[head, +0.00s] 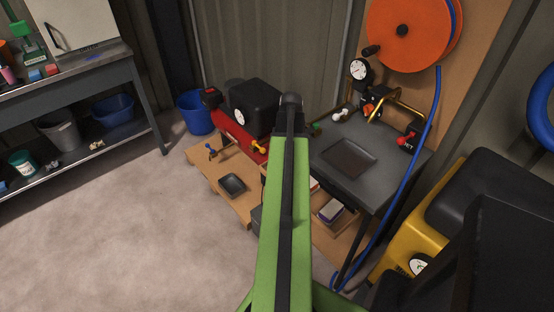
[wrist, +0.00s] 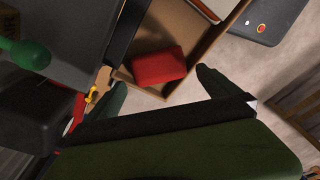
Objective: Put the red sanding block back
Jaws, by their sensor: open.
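A red block (wrist: 160,66), which looks like the sanding block, lies in a brown open-topped wooden or cardboard box (wrist: 203,52) in the wrist view. My gripper (wrist: 163,88) is open, with one dark green fingertip on each side of the block's near end in the picture. The fingers look apart from the block; the height between them cannot be told. In the head view my green arm hides the gripper and most of that area. A small red block (head: 52,70) also shows on the left workbench, beside a blue one (head: 35,75).
A dark metal table (head: 375,145) stands right of my arm, with a blue hose (head: 412,160) hanging at its edge. A red compressor (head: 238,130) and a low wooden platform (head: 205,172) are behind and left. Open floor (head: 130,230) is at the left.

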